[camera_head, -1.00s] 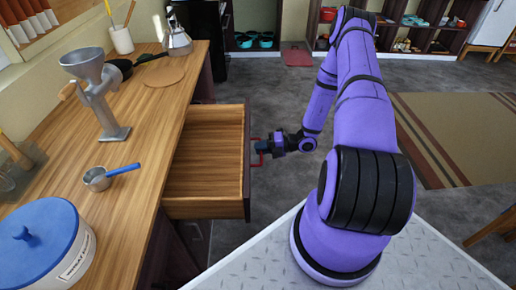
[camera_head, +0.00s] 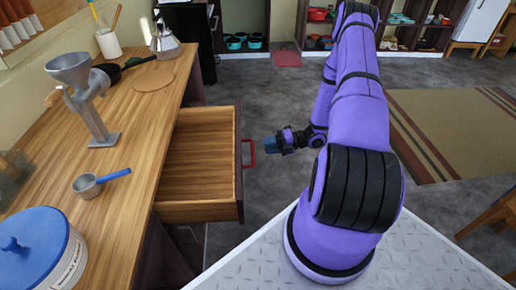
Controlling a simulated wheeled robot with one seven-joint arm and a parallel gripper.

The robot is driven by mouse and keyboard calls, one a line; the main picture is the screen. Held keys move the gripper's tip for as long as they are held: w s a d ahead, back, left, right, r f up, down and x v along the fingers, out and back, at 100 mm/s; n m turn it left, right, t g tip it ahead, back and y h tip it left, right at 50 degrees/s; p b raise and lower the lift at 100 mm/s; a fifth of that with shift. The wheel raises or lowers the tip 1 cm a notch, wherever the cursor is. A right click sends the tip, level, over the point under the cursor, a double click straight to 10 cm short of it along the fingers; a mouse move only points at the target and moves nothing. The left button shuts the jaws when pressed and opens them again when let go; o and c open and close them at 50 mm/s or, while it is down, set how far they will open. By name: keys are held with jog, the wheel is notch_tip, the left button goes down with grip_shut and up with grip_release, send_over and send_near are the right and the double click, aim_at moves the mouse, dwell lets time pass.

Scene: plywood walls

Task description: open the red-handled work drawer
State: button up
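The work drawer (camera_head: 200,165) stands pulled out from the wooden counter, and its bare wooden inside shows empty. Its red handle (camera_head: 251,153) is on the dark front panel, facing right. My gripper (camera_head: 268,145) is just to the right of the handle, with a gap of floor showing between them. It holds nothing that I can see. The fingers are small and seen from the side, so I cannot tell whether they are open or shut.
The counter (camera_head: 130,165) carries a grey grinder (camera_head: 92,105), a blue-handled scoop (camera_head: 88,186), a blue-lidded container (camera_head: 45,250), a dark pan (camera_head: 130,66) and a metal kettle (camera_head: 164,40). Open grey floor (camera_head: 330,210) lies right of the drawer. A striped rug (camera_head: 455,130) lies farther right.

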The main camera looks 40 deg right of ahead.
jog(key=shift+v, duration=1.95)
